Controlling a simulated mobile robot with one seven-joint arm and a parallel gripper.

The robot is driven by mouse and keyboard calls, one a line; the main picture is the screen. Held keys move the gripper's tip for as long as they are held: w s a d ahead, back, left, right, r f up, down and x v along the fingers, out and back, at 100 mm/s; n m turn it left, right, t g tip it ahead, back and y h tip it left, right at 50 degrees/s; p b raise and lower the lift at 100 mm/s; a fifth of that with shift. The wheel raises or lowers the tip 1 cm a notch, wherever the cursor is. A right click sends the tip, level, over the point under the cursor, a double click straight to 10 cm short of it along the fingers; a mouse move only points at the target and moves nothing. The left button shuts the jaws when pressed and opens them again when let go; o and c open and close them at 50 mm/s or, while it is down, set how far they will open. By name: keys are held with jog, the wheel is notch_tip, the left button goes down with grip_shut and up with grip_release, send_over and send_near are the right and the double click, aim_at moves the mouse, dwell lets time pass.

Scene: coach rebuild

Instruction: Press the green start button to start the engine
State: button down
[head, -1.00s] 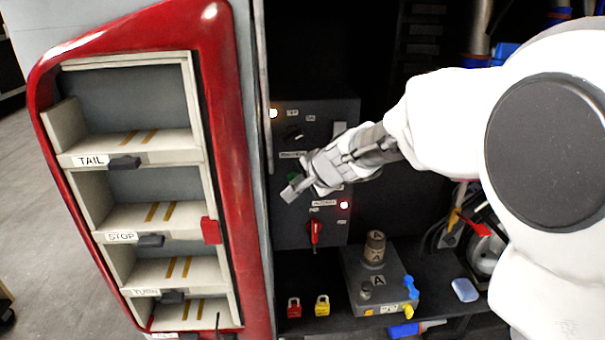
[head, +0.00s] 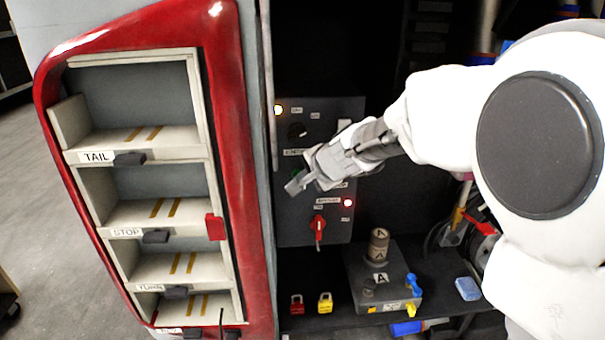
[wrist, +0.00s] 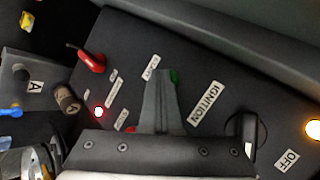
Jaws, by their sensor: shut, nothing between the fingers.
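The green start button (wrist: 174,77) shows as a small green patch beside my fingertips in the wrist view, mostly hidden by them. In the head view only a sliver of green (head: 295,173) shows beside my gripper. My gripper (head: 291,187) is shut and empty, its tips right at the button on the dark control panel (head: 290,222). In the wrist view my gripper's closed fingers (wrist: 162,76) overlap the button's edge. I cannot tell whether they touch it or whether it is pushed in. An IGNITION label (wrist: 205,108) is beside it.
The panel also carries a red handle (head: 318,230), a lit red lamp (head: 348,203), a lit amber lamp (head: 278,110) and a black knob (head: 297,130). A grey box (head: 365,290) and red and yellow padlocks (head: 325,303) sit below. A red-framed shelf unit (head: 255,200) stands left.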

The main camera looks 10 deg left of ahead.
jog(key=shift+s, duration=0.1)
jog(key=shift+s+d+b, duration=0.25)
jog(key=shift+s+b, duration=0.05)
jog(key=shift+s, duration=0.45)
jog(key=shift+s, duration=0.1)
jog(key=s, duration=0.2)
jog(key=s+d+b, duration=0.1)
jog(key=s, duration=0.1)
jog(key=shift+s+d, duration=0.1)
jog(key=shift+s, duration=0.25)
dwell(0.5)
jog(key=s+d+n+g+h, duration=0.2)
jog(key=s+d+n+h, duration=0.4)
jog(key=s+d, duration=1.7)
jog(key=shift+s+r+n, duration=0.4)
jog(key=shift+s+n, duration=0.1)
jog(key=shift+n, duration=0.5)
